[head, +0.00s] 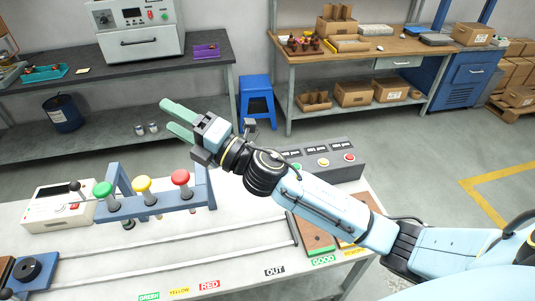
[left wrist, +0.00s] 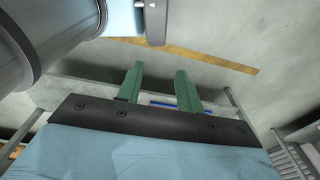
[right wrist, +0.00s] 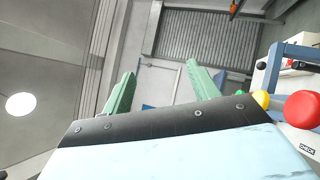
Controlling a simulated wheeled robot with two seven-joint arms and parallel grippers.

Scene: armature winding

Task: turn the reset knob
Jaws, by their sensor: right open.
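No label in view marks a reset knob. A round black knob (head: 33,268) on a blue base sits at the white bench's left edge. A white box (head: 62,208) with a dark display, a small black lever and a red button stands behind it. My right gripper (head: 172,117) is open and empty, raised above the back of the bench, apart from the box and black knob. Its spread green fingers also show in the right wrist view (right wrist: 160,75). My left gripper (left wrist: 158,80) is open and empty in its wrist view; it is outside the head view.
A blue rack (head: 150,205) holds green, yellow and red round-topped handles below my right gripper. A grey panel (head: 335,150) with lit buttons stands behind my right forearm. Rails (head: 180,250) cross the bench. A white machine (head: 140,30) stands on the back table.

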